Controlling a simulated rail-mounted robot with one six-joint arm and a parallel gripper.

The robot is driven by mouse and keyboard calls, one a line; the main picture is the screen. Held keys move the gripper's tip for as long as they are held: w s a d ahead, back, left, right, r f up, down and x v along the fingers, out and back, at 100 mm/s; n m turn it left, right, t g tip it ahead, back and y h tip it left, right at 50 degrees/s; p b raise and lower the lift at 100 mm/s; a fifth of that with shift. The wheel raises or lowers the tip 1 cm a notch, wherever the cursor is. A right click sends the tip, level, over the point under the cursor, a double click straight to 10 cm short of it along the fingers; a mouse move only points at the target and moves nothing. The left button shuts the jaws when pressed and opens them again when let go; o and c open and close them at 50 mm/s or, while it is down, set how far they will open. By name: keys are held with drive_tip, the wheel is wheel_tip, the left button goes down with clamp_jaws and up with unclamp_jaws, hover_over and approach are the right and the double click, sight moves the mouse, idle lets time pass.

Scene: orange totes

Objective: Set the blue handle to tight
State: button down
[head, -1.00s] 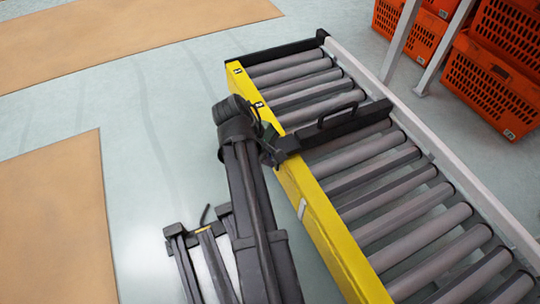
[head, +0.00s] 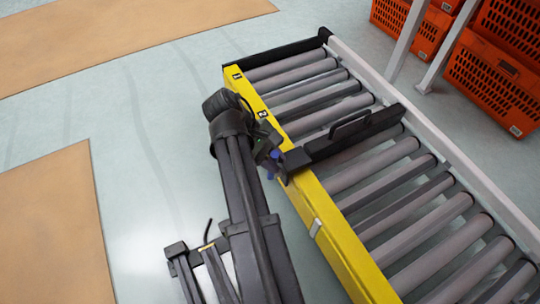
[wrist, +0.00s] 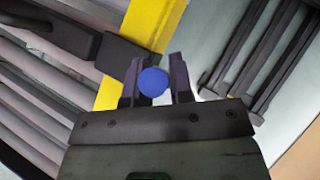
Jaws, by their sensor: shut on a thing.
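The blue handle (wrist: 153,82) shows as a round blue knob between the two fingers of my gripper (wrist: 155,83) in the wrist view. The fingers are shut on it, one on each side. In the head view, a small bit of the blue handle (head: 272,156) shows beside my gripper (head: 272,152), at the near end of a black crossbar (head: 340,142) by the yellow rail (head: 322,210). My wrist hides most of the handle's mount there, and I cannot read its tight or loose setting.
The crossbar, with a raised grip loop, lies across the grey rollers (head: 430,225) of the conveyor. The yellow rail has numbered marks. Orange totes (head: 495,85) stand beyond a white frame at the upper right. Open floor lies left of the conveyor.

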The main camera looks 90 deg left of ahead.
drive_tip(key=shift+w, duration=0.1)
drive_tip(key=c, duration=1)
unclamp_jaws()
drive_tip(key=shift+r, duration=0.1)
